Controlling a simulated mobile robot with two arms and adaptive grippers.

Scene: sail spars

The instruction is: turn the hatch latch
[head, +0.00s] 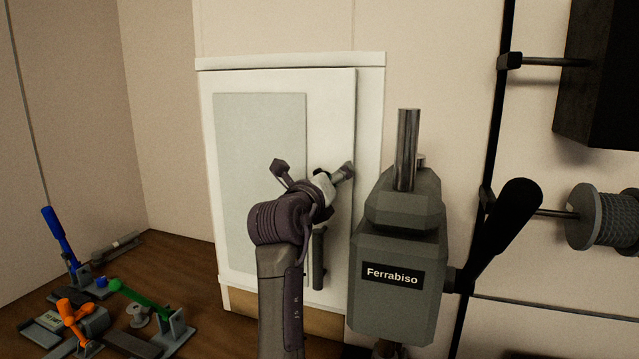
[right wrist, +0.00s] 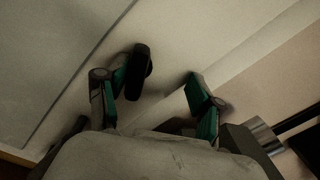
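The hatch is a white cabinet door (head: 335,110) with a grey inset panel (head: 255,120), and it looks shut. Its latch is a dark handle (head: 319,262) hanging vertically near the door's right edge. My right gripper (head: 322,188) is in front of the door, its arm rising from below and covering part of the latch area. In the right wrist view the right gripper (right wrist: 160,92) is open, its green-padded fingers spread. The dark latch handle (right wrist: 139,70) shows between them, close to the left finger; contact cannot be told. My left gripper is not in view.
A grey machine labelled Ferrabiso (head: 395,300) with a black-handled lever (head: 508,220) stands right of the arm. Clamps with blue (head: 58,235), orange (head: 72,312) and green (head: 138,297) handles lie on the wooden surface at left. A spool (head: 605,217) hangs at right.

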